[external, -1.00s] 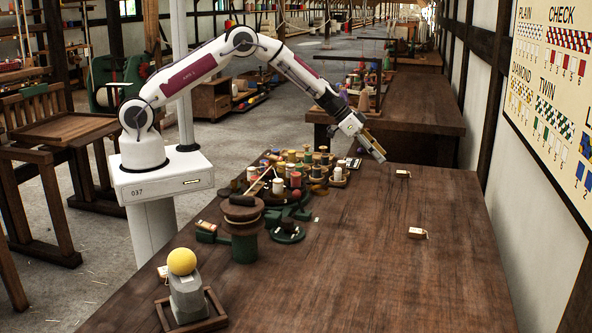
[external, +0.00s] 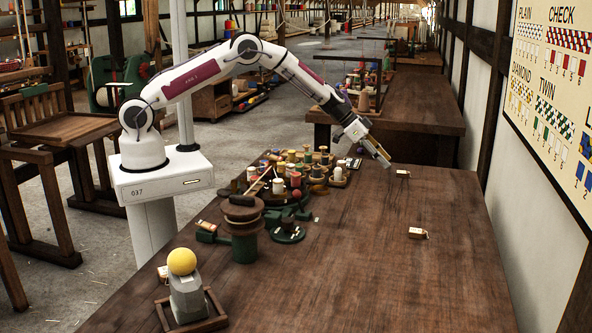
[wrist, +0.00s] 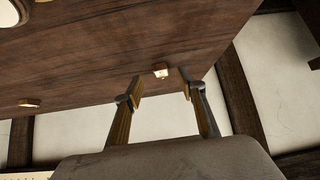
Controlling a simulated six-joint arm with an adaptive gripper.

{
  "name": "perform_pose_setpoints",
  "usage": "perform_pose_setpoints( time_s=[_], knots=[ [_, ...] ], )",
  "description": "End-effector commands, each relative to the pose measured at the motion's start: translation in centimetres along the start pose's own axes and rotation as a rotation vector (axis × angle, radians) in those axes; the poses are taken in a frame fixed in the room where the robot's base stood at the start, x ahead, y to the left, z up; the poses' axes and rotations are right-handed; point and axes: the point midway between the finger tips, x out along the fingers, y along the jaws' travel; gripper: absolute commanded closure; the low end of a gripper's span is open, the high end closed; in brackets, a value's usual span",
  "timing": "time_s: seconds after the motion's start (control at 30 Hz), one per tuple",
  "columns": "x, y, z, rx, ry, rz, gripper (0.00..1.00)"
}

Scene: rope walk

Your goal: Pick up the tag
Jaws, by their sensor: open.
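A small pale tag (external: 402,173) lies flat on the dark wooden table near its far edge. A second tag (external: 417,232) lies farther forward on the table. My gripper (external: 383,160) is above the table, just left of the far tag and apart from it, pointing down and to the right. In the wrist view my gripper (wrist: 160,84) has its two fingers spread with nothing between them. A tag (wrist: 160,70) shows just beyond the gap between the fingertips. Another tag (wrist: 29,103) is at the left of that view.
A crowd of thread spools (external: 296,180) stands left of my gripper. A green and brown round stand (external: 243,230) and a yellow ball on a grey block (external: 182,262) are nearer the front. The table's right side is mostly clear.

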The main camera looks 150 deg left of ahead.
Motion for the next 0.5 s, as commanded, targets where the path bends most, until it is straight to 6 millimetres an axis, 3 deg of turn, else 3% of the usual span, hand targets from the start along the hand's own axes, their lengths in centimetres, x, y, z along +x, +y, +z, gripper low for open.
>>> perform_pose_setpoints(
  time_s=[0.5],
  knots=[
    [2.6,0.1,-0.4,0.002,0.000,0.001,0.60]
  ],
)
